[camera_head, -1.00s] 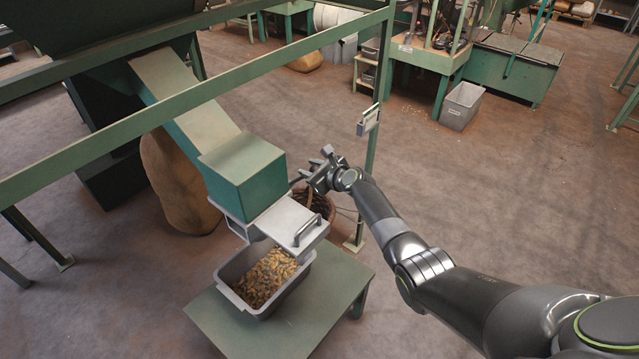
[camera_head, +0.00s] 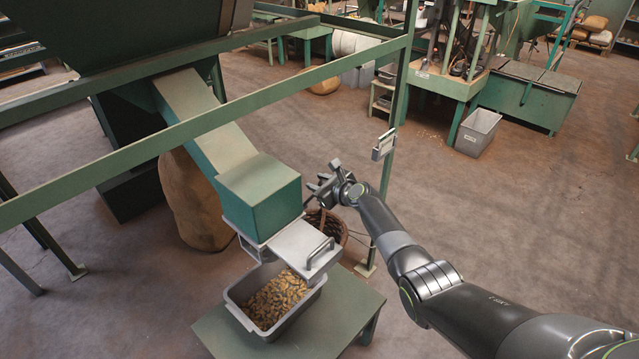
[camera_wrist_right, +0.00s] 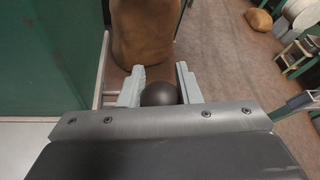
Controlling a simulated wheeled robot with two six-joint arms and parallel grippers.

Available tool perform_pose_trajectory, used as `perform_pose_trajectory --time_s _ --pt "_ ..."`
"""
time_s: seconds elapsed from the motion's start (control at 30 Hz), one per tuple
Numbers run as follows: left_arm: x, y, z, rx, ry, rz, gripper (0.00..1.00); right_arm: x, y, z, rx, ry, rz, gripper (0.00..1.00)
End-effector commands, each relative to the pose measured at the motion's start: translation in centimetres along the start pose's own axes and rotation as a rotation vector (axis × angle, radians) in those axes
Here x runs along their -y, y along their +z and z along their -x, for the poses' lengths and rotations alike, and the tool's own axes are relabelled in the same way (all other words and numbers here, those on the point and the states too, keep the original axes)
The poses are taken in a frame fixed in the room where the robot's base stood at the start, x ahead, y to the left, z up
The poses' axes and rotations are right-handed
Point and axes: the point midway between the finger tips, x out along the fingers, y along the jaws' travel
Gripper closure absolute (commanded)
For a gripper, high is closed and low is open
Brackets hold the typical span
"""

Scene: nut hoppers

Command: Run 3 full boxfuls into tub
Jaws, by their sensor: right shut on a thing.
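The grey tub (camera_head: 236,309) stands on a low green table (camera_head: 345,320) with brown nuts (camera_head: 275,300) in it. Above it is the green box (camera_head: 262,192) at the foot of the sloping chute (camera_head: 205,115). A pale metal part (camera_head: 295,243) with a dark bar handle (camera_head: 321,253) sits under the green box and overhangs the tub. My right gripper (camera_head: 318,190) is beside the box's right side. In the right wrist view, its fingers (camera_wrist_right: 159,88) are shut on a dark round knob (camera_wrist_right: 158,94). What the knob is joined to is hidden. My left gripper is out of view.
A green rail (camera_head: 200,115) crosses in front of the chute, joining a post (camera_head: 390,190) with a small sign (camera_head: 384,145). A wicker basket (camera_head: 335,228) and a bulging brown sack (camera_head: 195,200) stand behind.

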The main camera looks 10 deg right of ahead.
Motion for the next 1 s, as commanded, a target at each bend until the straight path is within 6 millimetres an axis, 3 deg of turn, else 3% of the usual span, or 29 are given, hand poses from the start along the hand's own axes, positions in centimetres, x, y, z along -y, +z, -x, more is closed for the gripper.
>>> perform_pose_trajectory --time_s 0.8,0.83,1.0 --pt "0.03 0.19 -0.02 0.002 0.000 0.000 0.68 -0.25 -0.22 -0.05 -0.003 0.004 -0.002 1.00" --pt "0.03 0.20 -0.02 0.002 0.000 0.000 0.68 -0.26 -0.23 -0.05 -0.003 0.004 -0.002 0.67" --pt "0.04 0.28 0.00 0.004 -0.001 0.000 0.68 -0.20 -0.19 -0.04 -0.003 0.003 -0.002 0.48"
